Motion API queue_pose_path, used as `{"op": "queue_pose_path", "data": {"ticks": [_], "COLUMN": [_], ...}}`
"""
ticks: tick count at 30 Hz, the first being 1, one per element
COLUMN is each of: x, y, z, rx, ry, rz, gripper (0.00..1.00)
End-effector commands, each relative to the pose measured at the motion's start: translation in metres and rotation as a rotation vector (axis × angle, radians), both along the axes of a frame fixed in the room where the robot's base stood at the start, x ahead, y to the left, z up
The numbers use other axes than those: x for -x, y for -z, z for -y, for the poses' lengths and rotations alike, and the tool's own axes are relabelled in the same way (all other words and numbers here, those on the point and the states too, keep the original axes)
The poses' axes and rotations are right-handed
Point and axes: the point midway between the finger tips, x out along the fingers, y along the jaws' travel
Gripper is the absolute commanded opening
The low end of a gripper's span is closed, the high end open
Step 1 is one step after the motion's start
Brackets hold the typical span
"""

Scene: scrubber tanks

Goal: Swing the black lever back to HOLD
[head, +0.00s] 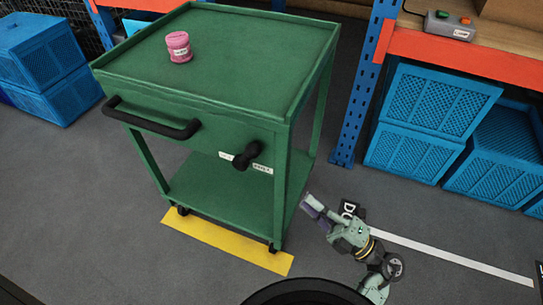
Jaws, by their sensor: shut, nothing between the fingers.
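The black lever (246,155) sits on the front panel of the green cart (215,143), near its right end. It points out from the panel and tilts slightly down. White labels lie on both sides of it, one on the left (226,156) and one on the right (262,169); their words are too small to read. My gripper (308,202) is low at the right of the cart, shut and empty, apart from the lever and close to the cart's right front leg in the picture.
A black push handle (150,119) juts from the panel's left. A yellow floor strip (225,241) lies under the cart's front. Blue crates (410,149) and shelving stand behind right. The floor in front is clear.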

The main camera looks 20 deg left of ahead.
Motion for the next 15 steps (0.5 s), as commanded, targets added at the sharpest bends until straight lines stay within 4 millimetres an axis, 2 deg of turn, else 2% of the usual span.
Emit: {"op": "queue_pose_path", "data": {"ticks": [10,15], "x": [-0.001,-0.004], "y": [-0.003,-0.015], "z": [-0.004,-0.024], "rx": [-0.001,-0.001], "ry": [-0.001,-0.004], "rz": [0.000,0.001], "gripper": [0.00,0.00]}}
